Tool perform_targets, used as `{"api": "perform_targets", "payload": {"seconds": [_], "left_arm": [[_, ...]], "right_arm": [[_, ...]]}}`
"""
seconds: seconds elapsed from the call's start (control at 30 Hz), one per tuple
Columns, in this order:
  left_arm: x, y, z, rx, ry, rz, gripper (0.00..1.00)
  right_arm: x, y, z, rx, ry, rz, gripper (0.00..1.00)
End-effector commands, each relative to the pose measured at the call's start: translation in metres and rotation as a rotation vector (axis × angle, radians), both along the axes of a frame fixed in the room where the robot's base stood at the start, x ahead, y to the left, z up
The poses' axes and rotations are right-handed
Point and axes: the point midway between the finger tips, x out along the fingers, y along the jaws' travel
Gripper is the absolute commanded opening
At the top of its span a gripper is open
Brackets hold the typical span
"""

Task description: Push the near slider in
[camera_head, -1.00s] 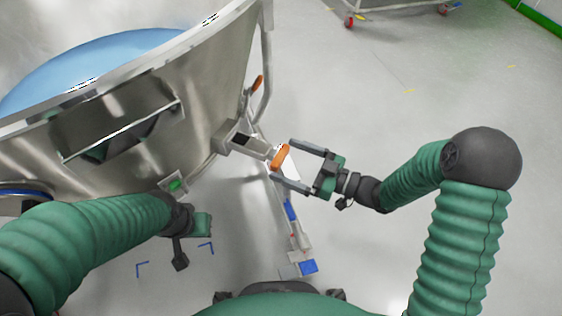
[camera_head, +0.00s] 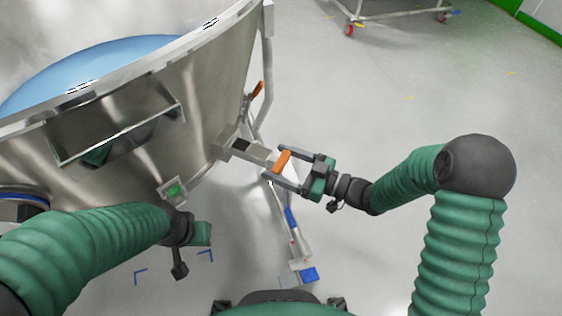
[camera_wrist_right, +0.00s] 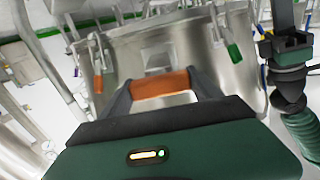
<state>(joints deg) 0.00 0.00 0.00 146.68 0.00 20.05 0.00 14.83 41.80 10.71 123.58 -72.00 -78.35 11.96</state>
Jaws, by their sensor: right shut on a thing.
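The near slider (camera_head: 254,153) is a grey metal bar sticking out of a port low on the steel vessel (camera_head: 205,85). It ends in an orange handle (camera_head: 282,160). My right gripper (camera_head: 274,163) is shut on this handle, one finger at each end. In the right wrist view the orange handle (camera_wrist_right: 160,84) spans between both fingers. My left gripper (camera_head: 200,233) hangs below the vessel, away from the slider; its fingers are not clearly seen.
Another orange handle (camera_head: 258,89) sits farther along the vessel beside a metal leg. Below the slider is a floor bar with blue parts (camera_head: 308,274). A wheeled cart (camera_head: 400,12) stands far back; the floor at right is clear.

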Motion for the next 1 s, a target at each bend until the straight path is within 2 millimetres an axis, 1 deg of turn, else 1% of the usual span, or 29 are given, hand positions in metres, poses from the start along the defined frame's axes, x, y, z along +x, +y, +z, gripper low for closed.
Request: {"api": "perform_targets", "payload": {"seconds": [0.03,0.1,0.2,0.27,0.37,0.6,0.7,0.8,1.0], "left_arm": [[0.000,0.000,0.000,0.000,0.000,0.000,0.00],[0.000,0.000,0.000,0.000,0.000,0.000,0.00],[0.000,0.000,0.000,0.000,0.000,0.000,0.00],[0.000,0.000,0.000,0.000,0.000,0.000,0.00],[0.000,0.000,0.004,0.000,0.000,0.000,0.00],[0.000,0.000,0.014,0.000,0.000,0.000,0.00],[0.000,0.000,0.016,0.000,0.000,0.000,0.00],[0.000,0.000,0.017,0.000,0.000,0.000,0.00],[0.000,0.000,0.016,0.000,0.000,0.000,0.00]], "right_arm": [[0.000,0.000,0.000,0.000,0.000,-0.001,0.20],[0.000,0.000,0.000,0.000,0.000,-0.001,0.11],[0.000,0.000,0.000,0.000,0.000,-0.001,0.00],[0.001,0.001,0.000,0.000,0.000,-0.001,0.00],[0.006,0.010,0.001,0.000,-0.001,0.001,0.00],[0.031,0.060,0.002,0.001,0.000,0.002,0.00],[0.040,0.075,0.001,0.000,-0.001,0.000,0.00],[0.043,0.083,0.001,0.001,0.000,-0.001,0.00],[0.045,0.084,0.001,0.003,0.000,-0.003,0.00]]}}
